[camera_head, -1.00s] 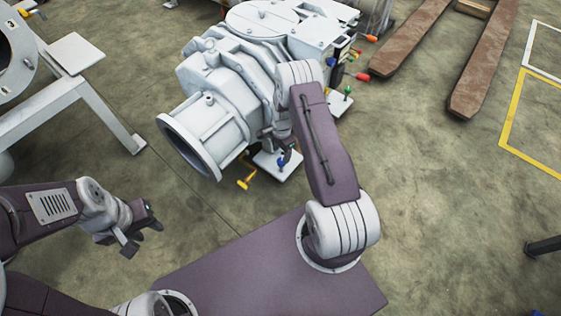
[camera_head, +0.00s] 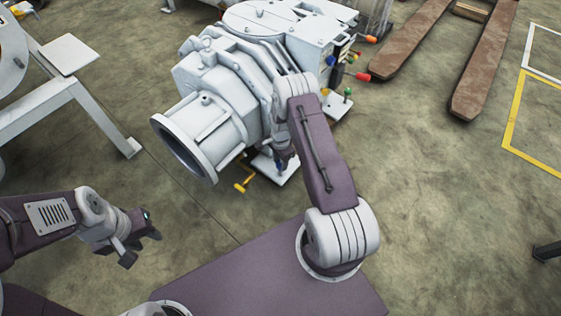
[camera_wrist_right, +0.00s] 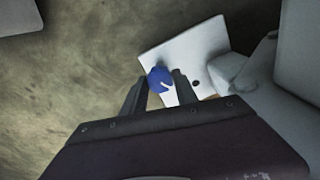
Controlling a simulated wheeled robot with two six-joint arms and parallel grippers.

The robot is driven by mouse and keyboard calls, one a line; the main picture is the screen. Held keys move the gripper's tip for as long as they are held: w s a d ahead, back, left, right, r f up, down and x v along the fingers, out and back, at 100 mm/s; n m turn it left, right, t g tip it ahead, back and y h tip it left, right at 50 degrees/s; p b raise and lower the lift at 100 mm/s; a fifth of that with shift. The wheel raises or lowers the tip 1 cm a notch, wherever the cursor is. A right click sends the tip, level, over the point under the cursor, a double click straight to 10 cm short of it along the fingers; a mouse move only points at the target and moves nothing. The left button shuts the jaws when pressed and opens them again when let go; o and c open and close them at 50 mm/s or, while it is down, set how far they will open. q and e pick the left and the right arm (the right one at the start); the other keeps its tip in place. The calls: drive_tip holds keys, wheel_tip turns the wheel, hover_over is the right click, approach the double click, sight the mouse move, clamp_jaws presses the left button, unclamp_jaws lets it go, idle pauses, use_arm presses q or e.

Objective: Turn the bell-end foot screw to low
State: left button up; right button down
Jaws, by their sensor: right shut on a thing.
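The white vacuum pump (camera_head: 230,95) stands on the floor, with its round flanged bell end (camera_head: 183,149) facing front left. A blue foot screw (camera_wrist_right: 159,79) with a white pointer mark rises over a white foot plate (camera_wrist_right: 190,50) in the right wrist view. In the head view only a bit of the blue screw (camera_head: 281,167) shows under my right gripper (camera_head: 284,158). My right gripper (camera_wrist_right: 160,82) is shut on the blue screw, one finger on each side. My left gripper (camera_head: 143,247) is open and empty, in front of the pump and apart from it.
A yellow handle (camera_head: 244,180) sticks out beside the foot plate. A green knob (camera_head: 347,92) stands on another foot plate, near red-tipped handles (camera_head: 361,76). A white frame (camera_head: 100,110) stands at left, brown forks (camera_head: 420,40) lie at back right.

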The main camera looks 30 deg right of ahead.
drive_tip(key=n+p, duration=0.2)
drive_tip(key=shift+r+n, duration=0.15)
drive_tip(key=shift+n, duration=0.15)
drive_tip(key=n+p, duration=0.1)
drive_tip(key=n, duration=0.1)
drive_tip(key=shift+n, duration=0.3)
drive_tip(key=n+p, duration=0.1)
drive_tip(key=n, duration=0.2)
drive_tip(key=shift+n+p, duration=0.3)
drive_tip(key=n+p, duration=0.1)
drive_tip(key=n, duration=0.2)
drive_tip(key=shift+n, duration=0.4)
drive_tip(key=n, duration=0.5)
drive_tip(key=shift+p, duration=0.4)
drive_tip(key=n, duration=0.5)
drive_tip(key=shift+f+n, duration=0.2)
drive_tip(key=shift+n, duration=0.5)
